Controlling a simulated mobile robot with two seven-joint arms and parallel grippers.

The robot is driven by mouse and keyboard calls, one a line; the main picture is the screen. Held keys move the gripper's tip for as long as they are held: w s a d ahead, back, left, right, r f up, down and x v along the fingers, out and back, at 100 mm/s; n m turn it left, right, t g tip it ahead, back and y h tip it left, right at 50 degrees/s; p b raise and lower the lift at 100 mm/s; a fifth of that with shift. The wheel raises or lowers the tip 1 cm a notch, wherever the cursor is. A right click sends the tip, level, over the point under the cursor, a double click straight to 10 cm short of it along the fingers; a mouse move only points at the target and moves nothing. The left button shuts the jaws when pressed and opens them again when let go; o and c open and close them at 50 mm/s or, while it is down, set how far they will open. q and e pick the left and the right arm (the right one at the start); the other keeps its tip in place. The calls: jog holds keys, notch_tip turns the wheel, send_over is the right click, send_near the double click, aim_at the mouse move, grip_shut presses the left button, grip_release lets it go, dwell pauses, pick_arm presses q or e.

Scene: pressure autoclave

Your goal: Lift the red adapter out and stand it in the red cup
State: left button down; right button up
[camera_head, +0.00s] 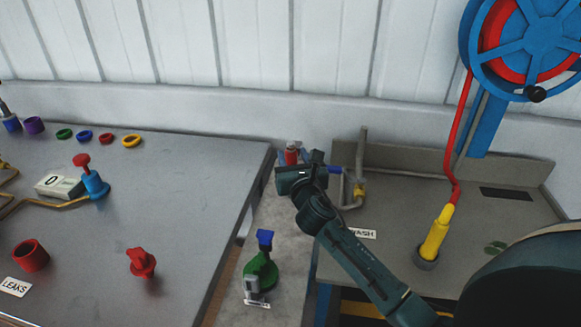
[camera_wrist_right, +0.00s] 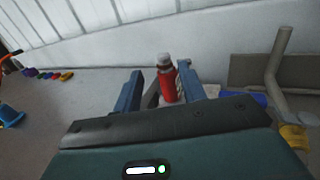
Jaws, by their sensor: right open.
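A red cylinder with a grey top, seemingly the red adapter (camera_head: 291,150), stands upright at the back of the narrow grey bench. In the right wrist view the red adapter (camera_wrist_right: 167,80) shows between the two blue fingers, closer to the right one; its foot is hidden. My right gripper (camera_head: 293,160) is open around or just in front of it; I cannot tell if they touch. The red cup (camera_head: 31,255) stands empty-looking at the front left of the dark table, by a LEAKS label. My left gripper is not in view.
The dark table (camera_head: 200,215) holds a red knobbed piece (camera_head: 141,263), a blue valve (camera_head: 95,184) and several coloured rings. A green object with a blue top (camera_head: 261,265) stands on the narrow bench.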

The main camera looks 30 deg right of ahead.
aim_at(292, 149)
jog(key=x, duration=0.5)
jog(key=shift+w+d+f, duration=0.25)
jog(key=shift+d, duration=0.15)
grip_shut()
